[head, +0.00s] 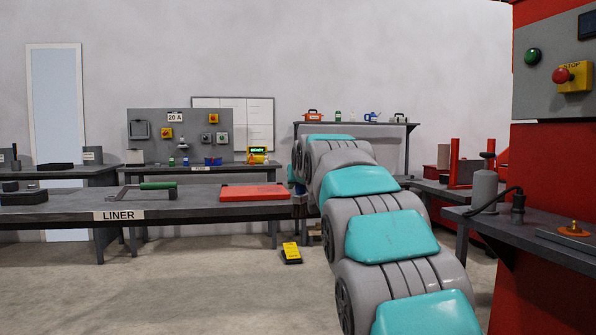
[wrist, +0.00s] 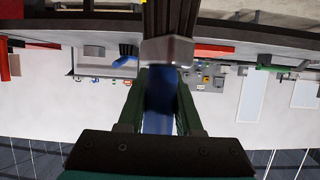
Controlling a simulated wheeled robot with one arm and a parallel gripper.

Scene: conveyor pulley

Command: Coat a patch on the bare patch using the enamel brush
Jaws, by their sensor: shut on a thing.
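My gripper (wrist: 160,92) is shut on the blue handle of the enamel brush (wrist: 158,115) in the wrist view. The brush has a metal ferrule and dark bristles that run to the top edge of that view. In the head view the brush (head: 299,205) shows partly beside the liner bench's right end, bristles down; my arm hides most of the gripper. A red slab (head: 252,192) lies flat on the bench, left of the brush. I cannot make out a bare patch in either view. I cannot tell whether the bristles touch anything.
The liner bench (head: 120,214) also holds a green-handled tool (head: 150,188). A yellow floor item (head: 291,252) lies below its right end. A back shelf (head: 357,125) carries pots and bottles. A red machine (head: 552,190) and side shelf (head: 553,243) stand at right. Floor at left front is clear.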

